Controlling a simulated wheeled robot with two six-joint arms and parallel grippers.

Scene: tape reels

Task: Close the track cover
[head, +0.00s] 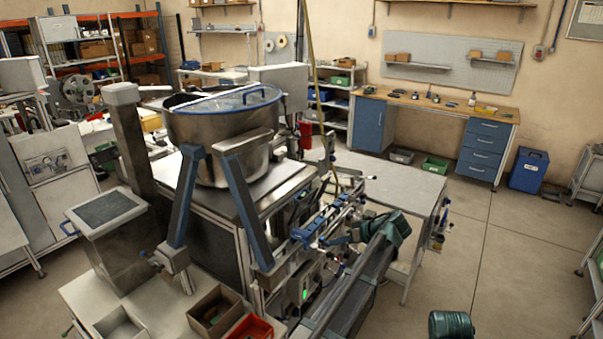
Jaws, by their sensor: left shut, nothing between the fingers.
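The narrow track (335,207) runs beside the big steel bowl, with blue fittings along it. A blue part (304,235) sits at its near end; it may belong to the track cover, but the cover's outline and how far it stands open are too small to tell. My left gripper (328,242) is shut and empty, close beside the near end of the track. I cannot tell if it touches. Its dark teal wrist is just to the right. My right gripper is out of view; only a teal piece of my arm shows at the bottom right.
The steel bowl (215,140) with a clear, blue-handled lid stands on the machine. A grey hopper (105,213) is at left. A brown bin (215,310) and a red bin (252,328) sit in front. A grey table (385,180) stands behind. Floor at right is clear.

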